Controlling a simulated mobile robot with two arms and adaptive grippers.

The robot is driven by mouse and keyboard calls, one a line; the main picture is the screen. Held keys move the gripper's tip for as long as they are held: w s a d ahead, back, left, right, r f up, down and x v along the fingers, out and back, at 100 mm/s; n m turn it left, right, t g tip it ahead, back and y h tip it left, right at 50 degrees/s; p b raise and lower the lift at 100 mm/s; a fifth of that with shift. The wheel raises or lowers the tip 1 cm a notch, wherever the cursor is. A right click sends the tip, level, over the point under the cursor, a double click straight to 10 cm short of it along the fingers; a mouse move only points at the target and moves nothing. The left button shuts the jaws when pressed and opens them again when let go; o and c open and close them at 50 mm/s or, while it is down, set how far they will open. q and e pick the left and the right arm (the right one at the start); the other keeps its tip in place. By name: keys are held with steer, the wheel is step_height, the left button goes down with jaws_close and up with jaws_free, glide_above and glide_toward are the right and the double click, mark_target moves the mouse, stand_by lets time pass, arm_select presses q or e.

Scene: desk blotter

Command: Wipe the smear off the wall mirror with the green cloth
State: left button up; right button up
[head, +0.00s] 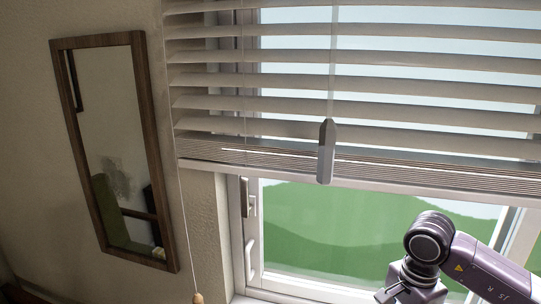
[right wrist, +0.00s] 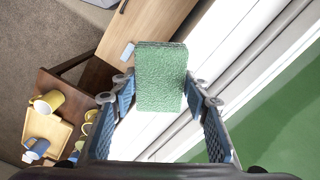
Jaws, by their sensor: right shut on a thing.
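The wall mirror (head: 107,130) hangs in a dark wooden frame on the left wall in the head view. A greyish, blotchy smear (head: 118,180) shows on the lower half of its glass. My right gripper (right wrist: 158,84) is shut on the green cloth (right wrist: 160,70), a thick, rough-textured block between its blue-padded fingers in the right wrist view. In the head view my right arm is at the lower right, in front of the window and well away from the mirror. The cloth is not visible in the head view. My left gripper is in neither view.
Blinds (head: 350,85) with a hanging grey wand (head: 326,152) cover the upper window. A pull cord with a wooden knob (head: 197,298) hangs between mirror and window. The right wrist view shows a wooden tray (right wrist: 38,128) with a yellow mug (right wrist: 48,102) below.

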steer(key=s+a+r+n, duration=0.1)
steer(key=s+a+n, duration=0.6)
steer(key=s+n, duration=0.3)
steer(key=n+b, duration=0.1)
steer(key=n, duration=0.3)
steer(key=shift+s+r+n, duration=0.3)
steer(key=shift+s+r, duration=0.05)
steer(key=shift+r, duration=0.05)
